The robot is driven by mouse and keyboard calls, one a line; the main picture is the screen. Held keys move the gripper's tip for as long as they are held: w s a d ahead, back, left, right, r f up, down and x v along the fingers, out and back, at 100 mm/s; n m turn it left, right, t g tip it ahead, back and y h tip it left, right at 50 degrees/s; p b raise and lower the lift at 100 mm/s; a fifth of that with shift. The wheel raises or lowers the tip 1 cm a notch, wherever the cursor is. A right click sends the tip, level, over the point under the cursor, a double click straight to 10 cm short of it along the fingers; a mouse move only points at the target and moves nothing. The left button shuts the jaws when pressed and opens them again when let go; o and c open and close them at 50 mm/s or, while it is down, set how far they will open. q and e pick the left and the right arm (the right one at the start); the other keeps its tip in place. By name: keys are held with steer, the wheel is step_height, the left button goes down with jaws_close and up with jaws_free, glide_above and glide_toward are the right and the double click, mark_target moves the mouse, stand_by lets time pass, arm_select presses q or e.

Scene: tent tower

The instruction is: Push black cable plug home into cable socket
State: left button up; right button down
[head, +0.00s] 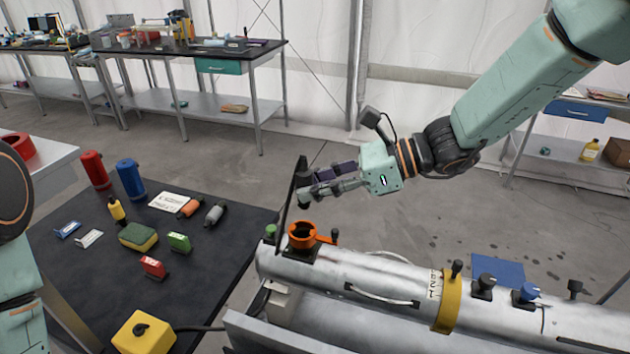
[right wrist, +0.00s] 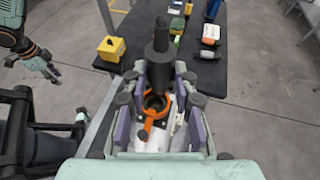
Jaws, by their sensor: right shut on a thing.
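The black cable plug (head: 303,178) is upright between the fingers of my right gripper (head: 318,187). It also shows in the right wrist view (right wrist: 161,52), with the gripper's finger pads (right wrist: 160,76) on both sides of it. The cable socket, an orange collar with a side lever and a dark opening (head: 302,236), sits on top of the silver tube. In the head view the plug is above the socket and apart from it. The socket also shows in the right wrist view (right wrist: 153,106). My left gripper (right wrist: 48,68) shows small in the right wrist view; its opening is unclear.
The silver tube (head: 375,277) carries a handle, a yellow band (head: 449,303) and several knobs. A black table (head: 85,262) at left holds bottles, a sponge, small boxes and a yellow block (head: 143,333) with a cable. Open floor lies behind the tube.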

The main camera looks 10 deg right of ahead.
steer(key=shift+s+a+f+b, duration=0.25)
steer(key=shift+a+f+b, duration=0.1)
steer(key=shift+f+b, duration=0.15)
steer(key=shift+s+a+f+b, duration=0.25)
steer(key=shift+a+f+b, duration=0.1)
steer(key=shift+f, duration=0.15)
steer(key=shift+f+b, duration=0.3)
steer(key=shift+w+d+f+b, duration=0.2)
steer(key=shift+d+f+b, duration=0.1)
steer(key=shift+f, duration=0.25)
steer(key=shift+w+d+f+b, duration=0.2)
steer(key=shift+d+f+b, duration=0.1)
steer(key=shift+f, duration=0.25)
steer(key=shift+a+f, duration=0.1)
steer(key=shift+a, duration=0.15)
steer(key=shift+s+a+r, duration=0.25)
steer(key=shift+s+r, duration=0.05)
steer(key=shift+s, duration=0.05)
steer(key=shift+w+d+f, duration=0.15)
steer(key=shift+w+d, duration=0.1)
steer(key=shift+d, duration=0.1)
steer(key=shift+a, duration=0.15)
